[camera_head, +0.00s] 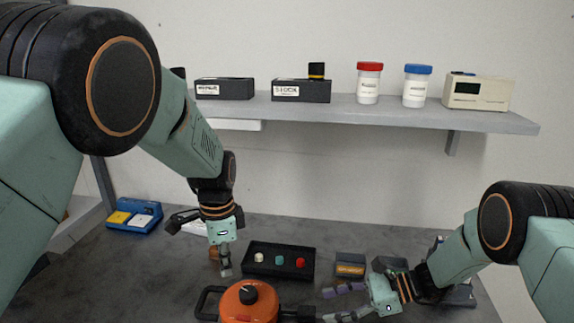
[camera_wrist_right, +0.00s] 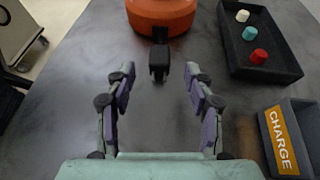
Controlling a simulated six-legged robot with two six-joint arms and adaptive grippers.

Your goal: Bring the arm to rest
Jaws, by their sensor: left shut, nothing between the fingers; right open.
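My left gripper (camera_head: 225,262) hangs down over the table, shut and empty, just left of the black tray. My right gripper (camera_head: 343,302) is low over the table at the right, its fingers pointing left. In the right wrist view the right gripper (camera_wrist_right: 158,95) is open, with nothing between its fingers. An orange round pot (camera_head: 249,302) with a black knob stands at the front of the table. Its body also shows in the right wrist view (camera_wrist_right: 150,14), and its black handle lies ahead of the right fingers, apart from them.
A black tray (camera_head: 279,275) holds a white, a teal and a red piece. The charge box (camera_wrist_right: 280,142) is right of the right gripper. A blue device (camera_head: 134,216) sits at the left. A wall shelf (camera_head: 400,114) carries bins, two jars and a beige device. Bare table lies around the fingers.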

